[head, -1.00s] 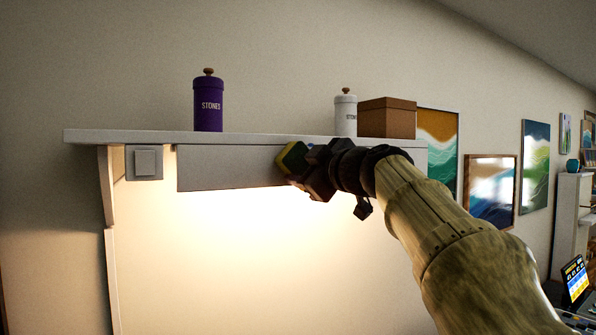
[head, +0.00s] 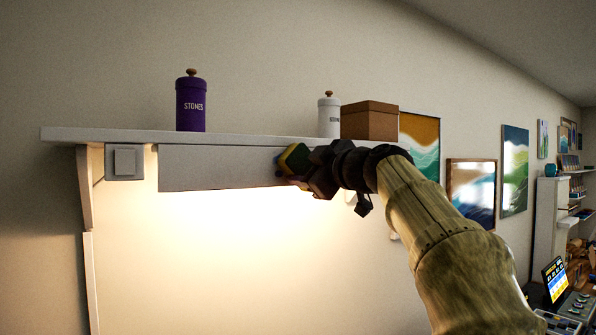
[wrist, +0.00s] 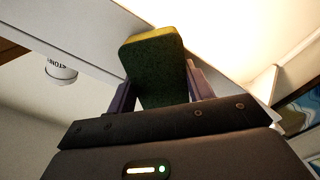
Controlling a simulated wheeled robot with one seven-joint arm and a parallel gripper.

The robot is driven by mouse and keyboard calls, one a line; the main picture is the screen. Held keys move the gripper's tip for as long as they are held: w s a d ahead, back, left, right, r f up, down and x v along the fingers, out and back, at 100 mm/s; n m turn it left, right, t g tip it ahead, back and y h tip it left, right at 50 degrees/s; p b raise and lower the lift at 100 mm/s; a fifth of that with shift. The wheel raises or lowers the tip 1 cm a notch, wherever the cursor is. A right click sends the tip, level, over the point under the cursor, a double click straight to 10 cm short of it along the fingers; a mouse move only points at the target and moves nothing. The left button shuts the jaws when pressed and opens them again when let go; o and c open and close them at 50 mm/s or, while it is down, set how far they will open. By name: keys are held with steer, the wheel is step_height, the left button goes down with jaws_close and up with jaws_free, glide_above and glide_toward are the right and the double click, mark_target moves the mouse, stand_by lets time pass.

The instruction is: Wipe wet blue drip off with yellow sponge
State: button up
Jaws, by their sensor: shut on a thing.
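My gripper (head: 304,172) is shut on the yellow sponge (head: 287,158), which has a dark green side. It holds the sponge at the front of the white shelf's hanging panel, just under the shelf edge; whether they touch I cannot tell. In the wrist view the sponge's green face (wrist: 158,62) stands up between the two fingers of my gripper (wrist: 160,88), with a thin yellow edge at its top. No wet blue drip can be made out in either view.
On the white shelf (head: 110,135) stand a purple STONES canister (head: 191,105), a white canister (head: 329,118) and a brown box (head: 369,122). A grey switch box (head: 124,162) is under its left end. Paintings (head: 471,188) hang right. The lit wall below is clear.

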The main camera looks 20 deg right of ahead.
mark_target(273, 168)
steer(key=shift+w+d, duration=0.3)
steer(key=shift+d, duration=0.45)
steer(key=shift+f+b, duration=0.15)
steer(key=shift+b, duration=0.3)
steer(key=shift+s+a+b, duration=0.3)
steer(key=shift+a+b, duration=0.05)
steer(key=shift+a, duration=0.55)
steer(key=shift+s+a+b, duration=0.25)
steer(key=shift+a+b, duration=0.1)
steer(key=shift+a, duration=0.5)
steer(key=shift+a, duration=0.1)
steer(key=shift+s+a+b, duration=0.3)
steer(key=shift+a, duration=0.55)
steer(key=shift+s+a+b, duration=0.25)
steer(key=shift+s+a, duration=0.05)
steer(key=shift+a, duration=0.55)
